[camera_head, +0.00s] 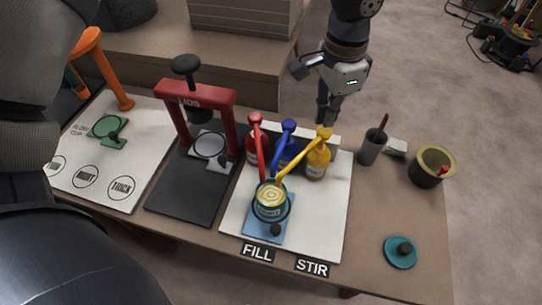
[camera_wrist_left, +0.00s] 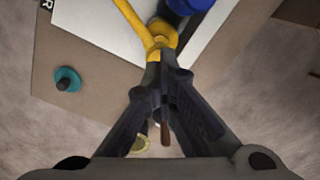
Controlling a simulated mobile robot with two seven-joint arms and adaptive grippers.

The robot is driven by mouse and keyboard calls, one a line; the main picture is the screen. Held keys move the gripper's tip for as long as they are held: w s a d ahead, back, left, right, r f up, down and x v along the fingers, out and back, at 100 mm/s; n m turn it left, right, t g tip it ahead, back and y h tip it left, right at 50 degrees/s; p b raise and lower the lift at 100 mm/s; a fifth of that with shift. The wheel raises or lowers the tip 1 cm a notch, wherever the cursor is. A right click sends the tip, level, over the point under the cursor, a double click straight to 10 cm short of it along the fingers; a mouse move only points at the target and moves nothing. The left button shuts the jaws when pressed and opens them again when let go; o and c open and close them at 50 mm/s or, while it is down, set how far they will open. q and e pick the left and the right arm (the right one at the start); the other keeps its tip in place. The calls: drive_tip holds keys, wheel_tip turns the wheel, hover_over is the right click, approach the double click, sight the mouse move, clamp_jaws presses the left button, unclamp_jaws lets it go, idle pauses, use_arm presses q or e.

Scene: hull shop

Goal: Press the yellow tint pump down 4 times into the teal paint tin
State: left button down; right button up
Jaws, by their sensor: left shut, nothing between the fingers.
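The yellow tint pump (camera_head: 317,162) stands at the right of the three pumps, its long spout reaching left and down over the paint tin. The teal paint tin (camera_head: 270,207) sits on a blue base, with yellow rings on its top surface. My left gripper (camera_head: 322,120) is shut and empty, pointing down just over the yellow pump's head. In the left wrist view the closed fingertips (camera_wrist_left: 156,72) are close to the yellow pump head (camera_wrist_left: 162,34); I cannot tell whether they touch. My right gripper is not in view.
The red pump (camera_head: 256,145) and blue pump (camera_head: 286,150) stand left of the yellow one. A red lid press (camera_head: 198,110) is farther left. A dark cup with a stick (camera_head: 371,150), a brass-rimmed pot (camera_head: 430,168) and a teal lid (camera_head: 400,252) are on the right.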

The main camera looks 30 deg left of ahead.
sight(324, 131)
use_arm(q)
drive_tip(key=shift+f, duration=0.2)
idle(0.3)
drive_tip(key=shift+f, duration=1.65)
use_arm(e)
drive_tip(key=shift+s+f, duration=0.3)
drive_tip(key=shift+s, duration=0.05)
use_arm(q)
drive_tip(key=shift+r+p, duration=0.3)
drive_tip(key=shift+r, duration=1.5)
drive_tip(key=shift+f, duration=0.1)
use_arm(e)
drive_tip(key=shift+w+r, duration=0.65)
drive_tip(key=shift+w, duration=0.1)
